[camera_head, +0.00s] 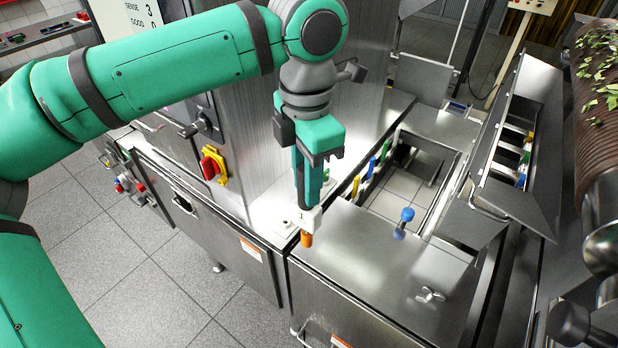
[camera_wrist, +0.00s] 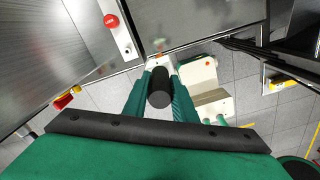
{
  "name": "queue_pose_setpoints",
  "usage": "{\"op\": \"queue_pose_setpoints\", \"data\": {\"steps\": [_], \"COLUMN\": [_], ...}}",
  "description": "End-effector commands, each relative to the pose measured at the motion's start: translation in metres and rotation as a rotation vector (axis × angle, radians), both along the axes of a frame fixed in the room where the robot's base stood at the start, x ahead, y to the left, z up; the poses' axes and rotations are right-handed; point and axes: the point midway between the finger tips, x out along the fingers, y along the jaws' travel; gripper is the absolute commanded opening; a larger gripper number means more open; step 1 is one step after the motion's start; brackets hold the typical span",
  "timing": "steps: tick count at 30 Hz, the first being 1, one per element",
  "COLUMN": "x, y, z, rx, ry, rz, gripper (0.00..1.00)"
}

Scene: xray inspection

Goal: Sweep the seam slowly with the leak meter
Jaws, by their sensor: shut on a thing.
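My gripper (camera_head: 309,198) points down and is closed around the leak meter, whose white body (camera_head: 309,217) and orange tip (camera_head: 306,240) show below the fingers. In the wrist view the two green fingers (camera_wrist: 160,98) are on either side of the meter's black round end (camera_wrist: 159,86); the white body is partly hidden behind it. In the head view the orange tip is over the line between two stainless steel cabinets, which looks like the seam (camera_head: 287,256). I cannot tell whether the tip touches the metal.
A red and yellow switch (camera_head: 215,166) is on the machine at left. In the wrist view a red button (camera_wrist: 110,20) is on a pale panel.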

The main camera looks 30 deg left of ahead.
Motion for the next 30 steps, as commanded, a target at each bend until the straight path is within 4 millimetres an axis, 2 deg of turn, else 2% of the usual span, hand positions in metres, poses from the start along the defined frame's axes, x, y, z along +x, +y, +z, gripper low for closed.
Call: {"op": "queue_pose_setpoints", "data": {"steps": [7, 21, 30], "x": [0.001, 0.001, 0.001], "y": [0.0, -0.001, -0.001], "z": [-0.006, -0.051, -0.065], "rx": [0.0, -0.001, 0.0], "ry": [0.001, 0.0, 0.001], "rz": [-0.001, -0.004, -0.003], "gripper": [0.0, 0.0, 0.0]}}
